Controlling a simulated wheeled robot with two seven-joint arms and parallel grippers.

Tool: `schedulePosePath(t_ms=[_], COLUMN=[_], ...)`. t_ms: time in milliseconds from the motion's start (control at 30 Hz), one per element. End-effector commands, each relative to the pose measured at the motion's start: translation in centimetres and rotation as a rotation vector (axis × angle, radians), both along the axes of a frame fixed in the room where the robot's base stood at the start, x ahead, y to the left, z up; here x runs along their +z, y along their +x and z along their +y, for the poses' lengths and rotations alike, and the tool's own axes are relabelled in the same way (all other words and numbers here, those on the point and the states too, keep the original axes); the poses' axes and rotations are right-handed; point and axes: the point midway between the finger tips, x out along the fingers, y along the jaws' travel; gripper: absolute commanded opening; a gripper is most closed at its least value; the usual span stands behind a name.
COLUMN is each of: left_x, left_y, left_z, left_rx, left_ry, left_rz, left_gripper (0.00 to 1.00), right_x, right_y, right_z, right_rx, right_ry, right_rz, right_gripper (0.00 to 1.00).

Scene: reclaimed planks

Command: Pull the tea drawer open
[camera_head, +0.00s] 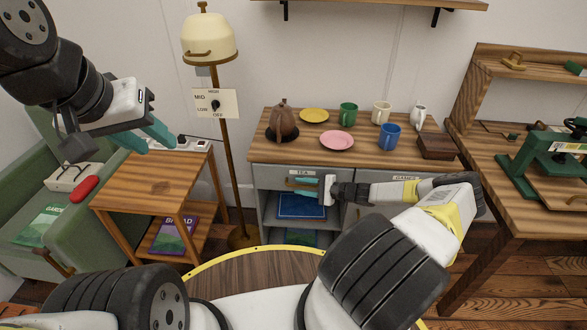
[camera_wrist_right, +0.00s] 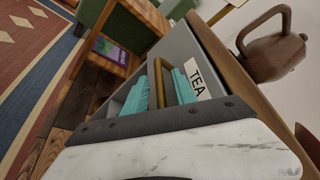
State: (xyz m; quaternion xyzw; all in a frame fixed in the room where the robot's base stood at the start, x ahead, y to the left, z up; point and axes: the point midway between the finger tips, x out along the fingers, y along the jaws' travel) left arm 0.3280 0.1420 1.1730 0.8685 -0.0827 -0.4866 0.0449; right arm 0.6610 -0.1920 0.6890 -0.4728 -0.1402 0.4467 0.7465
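The tea drawer (camera_head: 270,175) is a grey drawer front with a TEA label, under the left part of the wooden counter. It looks closed. Its brass handle (camera_head: 296,185) also shows in the right wrist view (camera_wrist_right: 159,82). My right gripper (camera_head: 308,186) is at the handle. In the right wrist view its teal fingers (camera_wrist_right: 161,88) stand on either side of the brass bar, with a visible gap, and contact is not clear. My left gripper (camera_head: 147,138) is open and empty above the small side table, far from the drawer.
A brown teapot (camera_head: 283,124), plates, mugs and a dark wooden box (camera_head: 437,146) stand on the counter (camera_head: 360,163). A GAMES drawer is to the right. A floor lamp (camera_head: 208,40) and side table (camera_head: 155,178) stand left. A workbench (camera_head: 500,190) is at the right.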

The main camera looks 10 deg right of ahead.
Motion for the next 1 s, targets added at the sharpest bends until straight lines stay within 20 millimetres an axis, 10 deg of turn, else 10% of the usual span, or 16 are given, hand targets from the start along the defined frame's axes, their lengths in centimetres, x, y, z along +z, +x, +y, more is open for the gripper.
schedulePosePath(t_ms=[133,300,1000], left_x=[0.00,0.00,0.00], left_y=[0.00,0.00,0.00], left_z=[0.00,0.00,0.00], left_rx=[0.000,0.000,0.000], left_ry=[0.000,0.000,0.000], left_rz=[0.000,0.000,0.000], left_gripper=[0.36,0.36,0.36], right_x=[0.00,0.00,-0.05], right_y=[-0.01,-0.02,-0.07], right_z=[-0.02,-0.02,-0.03], right_rx=[0.000,0.001,0.001], right_ry=[0.000,-0.001,-0.001], right_rz=[0.000,0.001,0.001], right_gripper=[0.30,0.00,0.00])
